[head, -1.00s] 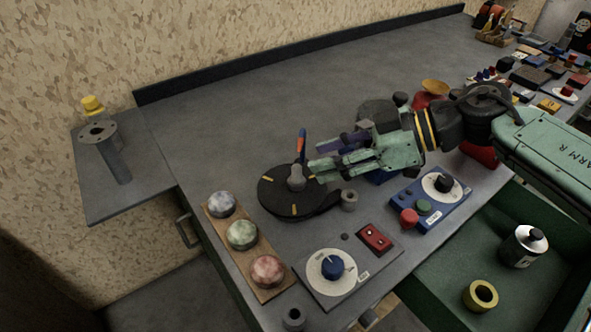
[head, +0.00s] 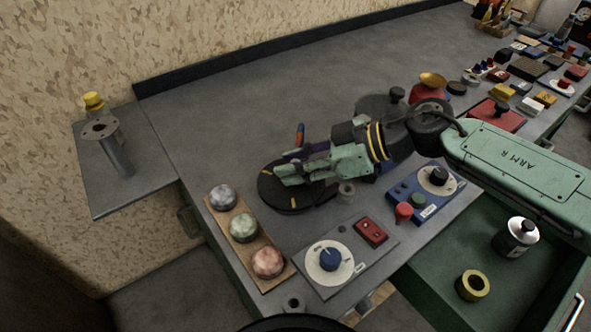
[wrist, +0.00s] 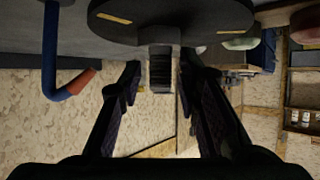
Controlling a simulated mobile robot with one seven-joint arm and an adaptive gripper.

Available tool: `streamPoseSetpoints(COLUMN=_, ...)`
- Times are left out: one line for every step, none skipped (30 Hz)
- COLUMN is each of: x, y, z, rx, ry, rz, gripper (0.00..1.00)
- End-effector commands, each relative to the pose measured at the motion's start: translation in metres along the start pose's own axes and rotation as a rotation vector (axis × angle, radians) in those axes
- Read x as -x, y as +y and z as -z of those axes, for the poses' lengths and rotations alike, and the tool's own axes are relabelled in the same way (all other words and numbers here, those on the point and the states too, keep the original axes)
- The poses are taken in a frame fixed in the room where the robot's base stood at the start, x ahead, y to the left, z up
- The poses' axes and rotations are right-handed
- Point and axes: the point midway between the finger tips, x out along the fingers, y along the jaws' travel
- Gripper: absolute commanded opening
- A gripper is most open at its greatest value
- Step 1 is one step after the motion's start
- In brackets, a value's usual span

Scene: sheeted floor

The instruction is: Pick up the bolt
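A dark ribbed stub (wrist: 160,68), which looks like the bolt, projects from the black round disc (wrist: 112,14) in the wrist view. The disc also lies on the bench in the head view (head: 268,190), where my gripper hides the stub. My gripper (wrist: 159,66) is open, with one finger on each side of the stub and gaps visible. In the head view my gripper (head: 282,176) is low over the disc, coming from the right. I cannot tell how far the fingertips reach along the stub.
A blue and orange bent handle (wrist: 70,88) stands close beside the gripper. A board with several round knobs (head: 243,238) is in front. The back-left bench is clear.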

Motion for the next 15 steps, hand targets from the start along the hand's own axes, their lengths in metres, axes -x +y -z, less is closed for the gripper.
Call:
streamPoseSetpoints(x=0.0002, y=0.0001, z=0.0000, rx=0.000, ry=0.000, rz=0.000, gripper=0.25)
streamPoseSetpoints(x=0.0002, y=0.0001, z=0.0000, rx=0.000, ry=0.000, rz=0.000, gripper=0.23)
streamPoseSetpoints(x=0.0002, y=0.0001, z=0.0000, rx=0.000, ry=0.000, rz=0.000, gripper=0.21)
streamPoseSetpoints(x=0.0002, y=0.0001, z=0.0000, rx=0.000, ry=0.000, rz=0.000, gripper=0.19)
streamPoseSetpoints(x=0.0003, y=0.0001, z=0.0000, rx=0.000, ry=0.000, rz=0.000, gripper=0.17)
streamPoseSetpoints(x=0.0003, y=0.0002, z=0.0000, rx=0.000, ry=0.000, rz=-0.001, gripper=0.14)
streamPoseSetpoints(x=0.0003, y=0.0002, z=0.0000, rx=0.000, ry=-0.001, rz=-0.001, gripper=0.12)
streamPoseSetpoints(x=0.0003, y=0.0003, z=-0.0001, rx=0.000, ry=-0.001, rz=-0.001, gripper=0.10)
streamPoseSetpoints(x=0.0004, y=0.0003, z=-0.0002, rx=0.000, ry=-0.001, rz=-0.001, gripper=0.07)
streamPoseSetpoints(x=0.0004, y=0.0004, z=-0.0002, rx=0.000, ry=-0.001, rz=-0.001, gripper=0.05)
streamPoseSetpoints(x=0.0004, y=0.0004, z=-0.0003, rx=0.001, ry=-0.001, rz=-0.001, gripper=0.03)
streamPoseSetpoints(x=0.0004, y=0.0004, z=-0.0005, rx=0.001, ry=-0.001, rz=-0.001, gripper=0.01)
streamPoseSetpoints(x=0.0004, y=0.0005, z=-0.0006, rx=0.001, ry=-0.001, rz=-0.001, gripper=0.00)
streamPoseSetpoints(x=0.0004, y=0.0005, z=-0.0007, rx=0.001, ry=-0.002, rz=-0.002, gripper=0.00)
streamPoseSetpoints(x=0.0004, y=0.0005, z=-0.0008, rx=0.000, ry=-0.002, rz=-0.002, gripper=0.00)
